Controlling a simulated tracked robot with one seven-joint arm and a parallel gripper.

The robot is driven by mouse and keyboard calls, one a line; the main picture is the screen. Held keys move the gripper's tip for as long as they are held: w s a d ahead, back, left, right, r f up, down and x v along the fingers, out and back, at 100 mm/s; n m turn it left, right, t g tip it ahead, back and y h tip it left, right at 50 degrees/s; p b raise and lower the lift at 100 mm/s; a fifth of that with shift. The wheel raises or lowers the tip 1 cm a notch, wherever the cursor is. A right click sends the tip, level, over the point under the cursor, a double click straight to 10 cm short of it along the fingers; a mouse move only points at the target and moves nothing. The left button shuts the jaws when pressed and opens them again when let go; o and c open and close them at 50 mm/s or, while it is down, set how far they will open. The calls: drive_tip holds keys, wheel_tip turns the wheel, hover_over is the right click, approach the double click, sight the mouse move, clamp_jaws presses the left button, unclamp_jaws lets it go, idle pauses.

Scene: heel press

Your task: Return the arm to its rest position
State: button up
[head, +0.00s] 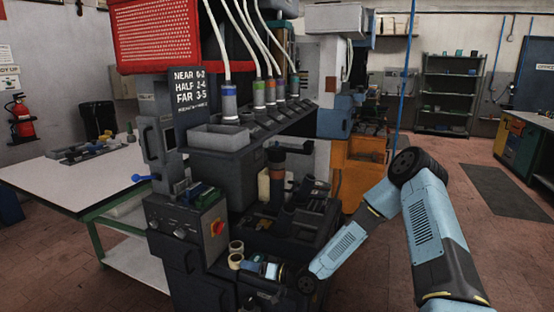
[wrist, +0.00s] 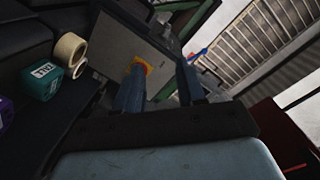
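My arm reaches in from the right in the head view, bent at the elbow, with its forearm sloping down to the left. My gripper (head: 252,266) is low in front of the dark press machine (head: 190,255), below its control panel. In the wrist view my gripper (wrist: 160,75) has its two fingers apart, and no object shows between them. An orange-yellow part (wrist: 143,66) shows by the left fingertip; I cannot tell whether it touches. In the head view a red switch (head: 218,227) on a yellow plate is on the panel above my gripper.
Cream rolls (head: 236,248) sit close to my gripper; they also show in the wrist view (wrist: 70,48) beside a teal labelled box (wrist: 42,80). A white-topped table (head: 75,180) stands left. An orange cabinet (head: 358,170) stands behind. Open floor lies right.

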drive_tip(key=w+d+r+n+h, duration=0.1)
drive_tip(key=w+d+r+h, duration=0.1)
drive_tip(key=d+r+h, duration=0.4)
drive_tip(key=w+d+r+n+h, duration=0.1)
drive_tip(key=w+d+r+h, duration=0.2)
drive_tip(key=d, duration=0.5)
drive_tip(key=s+d+r+m+h, duration=0.1)
drive_tip(key=s+d+r+h, duration=0.2)
drive_tip(key=d+r, duration=0.3)
drive_tip(key=s+d+r+m+h, duration=0.1)
drive_tip(key=s+d+r+h, duration=0.2)
drive_tip(key=r, duration=0.4)
drive_tip(key=s+d+r+m+h, duration=0.2)
drive_tip(key=s+d+r, duration=0.6)
drive_tip(key=s+r, duration=0.35)
drive_tip(key=s+r+m, duration=0.1)
drive_tip(key=s+r, duration=0.2)
drive_tip(key=s, duration=0.6)
drive_tip(key=s+d+r+m+y, duration=0.1)
drive_tip(key=s+r+m, duration=0.1)
drive_tip(key=s, duration=0.7)
drive_tip(key=shift+s+d+r+g, duration=0.2)
drive_tip(key=shift+r+g, duration=0.2)
drive_tip(key=shift+r, duration=0.5)
